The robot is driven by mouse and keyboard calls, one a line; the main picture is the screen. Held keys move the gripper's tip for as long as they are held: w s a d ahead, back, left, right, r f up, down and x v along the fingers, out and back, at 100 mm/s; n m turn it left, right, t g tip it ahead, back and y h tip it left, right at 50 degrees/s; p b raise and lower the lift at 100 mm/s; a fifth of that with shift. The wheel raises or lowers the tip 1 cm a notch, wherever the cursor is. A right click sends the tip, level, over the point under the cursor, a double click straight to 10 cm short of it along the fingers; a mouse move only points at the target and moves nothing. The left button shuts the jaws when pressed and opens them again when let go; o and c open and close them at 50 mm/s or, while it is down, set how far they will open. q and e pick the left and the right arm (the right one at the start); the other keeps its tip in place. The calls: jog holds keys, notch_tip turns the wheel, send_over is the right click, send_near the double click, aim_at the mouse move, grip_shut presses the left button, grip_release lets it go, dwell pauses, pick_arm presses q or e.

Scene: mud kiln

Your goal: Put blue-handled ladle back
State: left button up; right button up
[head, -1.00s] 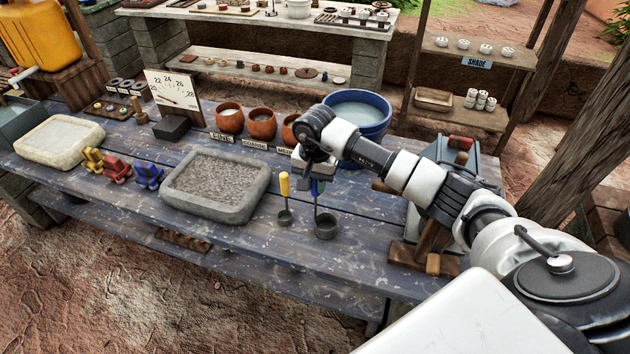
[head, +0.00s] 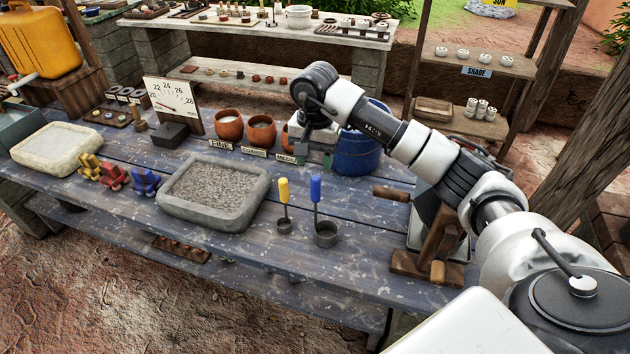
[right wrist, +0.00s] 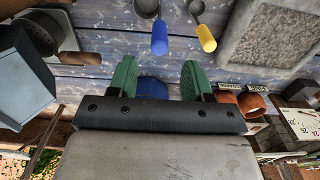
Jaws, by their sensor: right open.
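The blue-handled ladle (head: 316,190) stands upright on the blue-grey table, its dark cup resting on the boards and its handle pointing up. In the right wrist view its blue handle (right wrist: 159,37) is beyond the fingertips, outside the jaws. The yellow-handled ladle (head: 284,190), with a smaller cup, stands upright just left of it; it also shows in the right wrist view (right wrist: 206,38). My right gripper (head: 314,160) is open and empty, behind and above the ladles, with its green fingers (right wrist: 157,75) apart. My left gripper is not in view.
A stone basin of grit (head: 213,190) lies left of the ladles. Clay pots (head: 229,126) with labels stand behind it. A blue bucket (head: 358,155) is behind my gripper. A wooden stand (head: 436,245) is at right. The front table strip is clear.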

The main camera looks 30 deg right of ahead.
jog(key=shift+r, duration=1.6)
